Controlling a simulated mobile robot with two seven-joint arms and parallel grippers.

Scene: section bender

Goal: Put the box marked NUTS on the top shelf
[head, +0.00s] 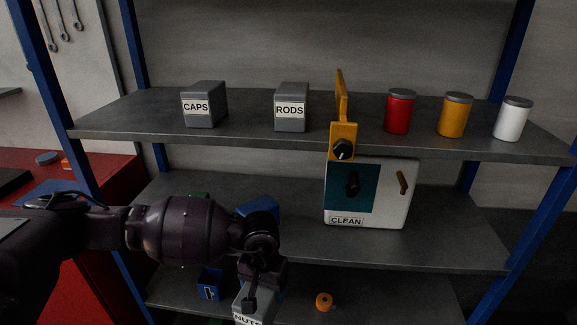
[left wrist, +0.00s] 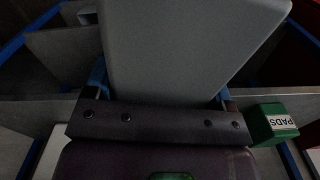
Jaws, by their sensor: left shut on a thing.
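The grey box marked NUTS (head: 248,309) shows at the bottom of the head view, partly cut off by the frame edge. My left gripper (head: 256,290) is shut on it; its fingers (left wrist: 160,95) grip both sides of the grey box (left wrist: 185,50) in the left wrist view. The box is held low, in front of the shelves. The highest shelf in view (head: 250,119) is grey and has the CAPS box (head: 205,106) and RODS box (head: 291,108) on it. My right gripper is not in view.
Red (head: 398,113), yellow (head: 454,116) and white (head: 512,119) cans stand at the upper shelf's right. The CLEAN box (head: 395,212) stands below. A green PADS box (left wrist: 272,123) shows. Gaps beside CAPS are free.

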